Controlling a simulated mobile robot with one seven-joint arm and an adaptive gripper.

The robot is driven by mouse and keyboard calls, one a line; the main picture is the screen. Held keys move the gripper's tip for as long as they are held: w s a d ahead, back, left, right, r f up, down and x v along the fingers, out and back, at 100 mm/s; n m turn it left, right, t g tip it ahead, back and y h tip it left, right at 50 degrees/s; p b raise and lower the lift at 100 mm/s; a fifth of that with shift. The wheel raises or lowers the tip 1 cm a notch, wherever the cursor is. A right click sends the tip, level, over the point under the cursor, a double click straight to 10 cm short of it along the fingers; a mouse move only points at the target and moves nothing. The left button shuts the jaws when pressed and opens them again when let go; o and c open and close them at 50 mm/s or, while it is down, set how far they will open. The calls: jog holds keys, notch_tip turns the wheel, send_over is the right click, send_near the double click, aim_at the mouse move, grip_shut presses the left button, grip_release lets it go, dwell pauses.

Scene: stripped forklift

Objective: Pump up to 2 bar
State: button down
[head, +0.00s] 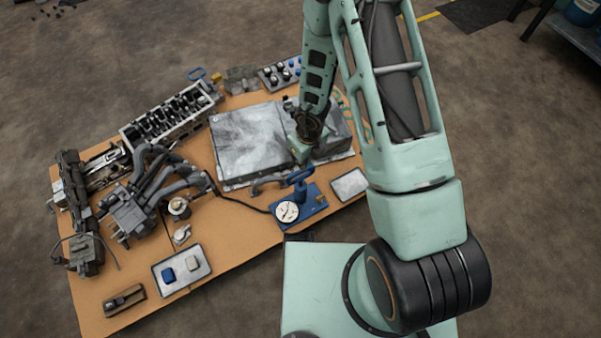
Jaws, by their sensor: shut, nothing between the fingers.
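A blue hand pump (303,193) stands on a blue base plate near the front edge of the cardboard-brown table. Its blue handle (299,175) is at the top. A round white gauge (286,212) sits at the left end of the base; its needle is too small to read. A dark hose runs left from the pump toward the engine parts. My gripper (301,154) is over the front of the grey metal box, just behind the handle. It is shut and empty. Its fingertips are hardly visible, and I cannot tell whether they touch the handle.
A grey metal box (250,140) fills the table's middle behind the pump. A small tray (349,184) lies to the right. Hoses and engine parts (150,190) crowd the left. A tray (196,284) with a blue and a light block lies in front.

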aim_at(302, 172)
jog(key=shift+w+a+f+b, duration=0.15)
jog(key=shift+f+b, duration=1.1)
jog(key=shift+f, duration=0.9)
notch_tip(302, 172, down, 5)
jog(key=b, duration=0.4)
jog(key=shift+r, duration=0.35)
jog(key=shift+s+d+r+b, duration=0.2)
jog(key=shift+s+d+r, duration=0.1)
jog(key=shift+s+d, duration=0.25)
jog(key=shift+s+d+r+b, duration=0.2)
jog(key=shift+s+d+r, duration=0.05)
jog(key=shift+s+d, duration=0.3)
